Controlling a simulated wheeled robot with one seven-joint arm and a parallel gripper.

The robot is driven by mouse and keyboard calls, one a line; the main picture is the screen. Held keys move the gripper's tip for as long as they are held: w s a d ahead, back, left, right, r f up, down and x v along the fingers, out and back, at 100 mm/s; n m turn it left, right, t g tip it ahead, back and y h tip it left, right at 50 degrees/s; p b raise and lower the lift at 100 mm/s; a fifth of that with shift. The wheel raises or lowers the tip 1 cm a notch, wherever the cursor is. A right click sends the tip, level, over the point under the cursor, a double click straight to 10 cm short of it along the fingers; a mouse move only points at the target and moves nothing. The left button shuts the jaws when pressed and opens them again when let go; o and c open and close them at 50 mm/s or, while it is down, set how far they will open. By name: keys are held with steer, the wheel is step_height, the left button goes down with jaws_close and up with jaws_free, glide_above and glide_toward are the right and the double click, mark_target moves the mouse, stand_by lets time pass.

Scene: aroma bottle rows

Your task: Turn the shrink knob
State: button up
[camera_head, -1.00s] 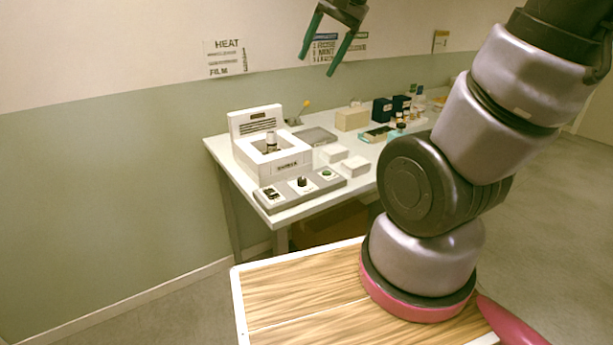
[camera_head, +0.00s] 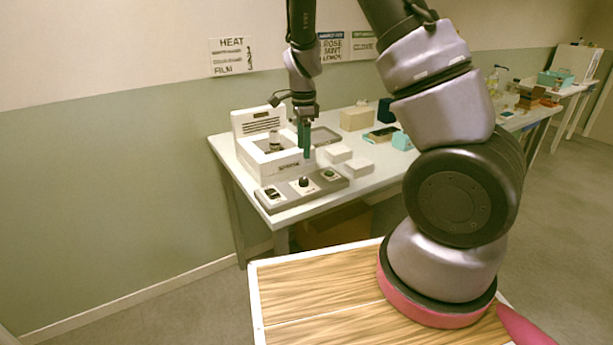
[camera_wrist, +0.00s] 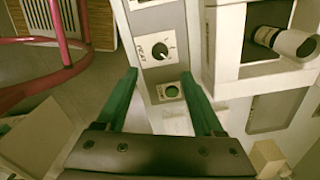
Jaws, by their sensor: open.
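The shrink knob is a dark round knob (camera_head: 304,182) on a white plate, in the middle of the grey control panel (camera_head: 287,197) at the table's front edge. In the wrist view the knob (camera_wrist: 160,50) shows beyond the fingertips, near the middle at the top. A green button (camera_wrist: 171,91) lies nearer, between my fingers in that picture. My gripper (camera_head: 305,150) points down above the panel, near the white machine's right front corner. Its green fingers are apart in the wrist view (camera_wrist: 158,80), with nothing between them. It does not appear to touch the knob.
The white shrink machine (camera_head: 252,153), with a bottle (camera_head: 274,141) in its open chamber, stands behind the panel. Two white boxes (camera_head: 337,153) (camera_head: 358,168) lie to the right. A grey tray and a beige box (camera_head: 356,118) stand behind. A switch (camera_head: 271,194) is left of the knob.

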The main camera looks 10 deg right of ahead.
mark_target(304, 179)
step_height(304, 179, down, 11)
steer(key=shift+r, duration=0.2)
stand_by(0.3)
jaws_close()
